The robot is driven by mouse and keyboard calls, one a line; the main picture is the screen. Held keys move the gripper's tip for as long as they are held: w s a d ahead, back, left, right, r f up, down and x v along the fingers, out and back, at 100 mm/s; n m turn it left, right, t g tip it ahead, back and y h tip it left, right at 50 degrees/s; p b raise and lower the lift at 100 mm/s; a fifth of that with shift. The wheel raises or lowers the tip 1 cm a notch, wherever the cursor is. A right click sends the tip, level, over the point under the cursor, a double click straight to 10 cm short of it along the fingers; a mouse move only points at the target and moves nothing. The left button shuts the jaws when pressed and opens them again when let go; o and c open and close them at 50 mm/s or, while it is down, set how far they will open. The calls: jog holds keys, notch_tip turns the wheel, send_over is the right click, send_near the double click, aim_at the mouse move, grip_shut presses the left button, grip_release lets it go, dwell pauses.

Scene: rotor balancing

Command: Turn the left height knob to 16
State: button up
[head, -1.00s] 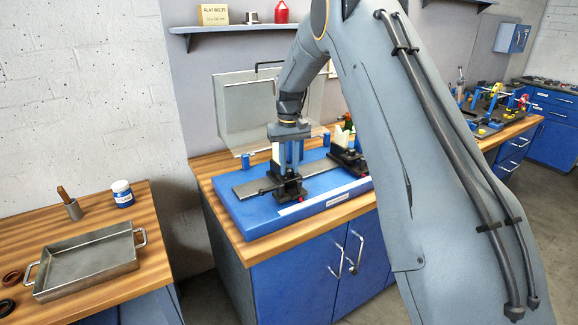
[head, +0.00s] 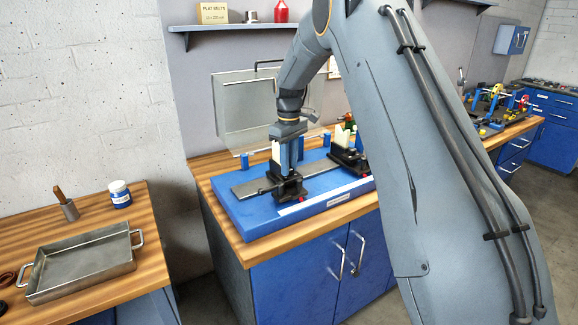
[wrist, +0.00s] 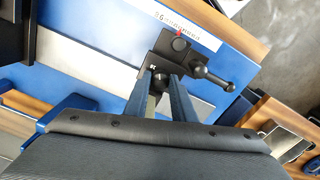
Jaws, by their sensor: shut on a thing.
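My gripper (wrist: 163,82) points down over the blue balancing machine, with its two blue-grey fingers on either side of a small dark knob, the left height knob (wrist: 161,77). The fingers are shut on it. The knob sits at the edge of a black support block (wrist: 160,52), which carries a tiny white marking too small to read. In the head view my gripper (head: 291,168) stands upright over the left black support (head: 283,190); the fingers and the support hide the knob there.
A black ball-ended lever (wrist: 214,76) sticks out close to the fingers. The machine's blue base (head: 250,222) lies on a wooden bench, with the other support (head: 347,160) to the right and a raised clear cover (head: 240,110) behind. A metal tray (head: 85,265) is on the left bench.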

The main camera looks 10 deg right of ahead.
dwell(0.5)
jog(key=o, duration=1.1)
jog(key=shift+c, duration=0.2)
jog(key=shift+r+b, duration=1.25)
jog(key=shift+r, duration=2.7)
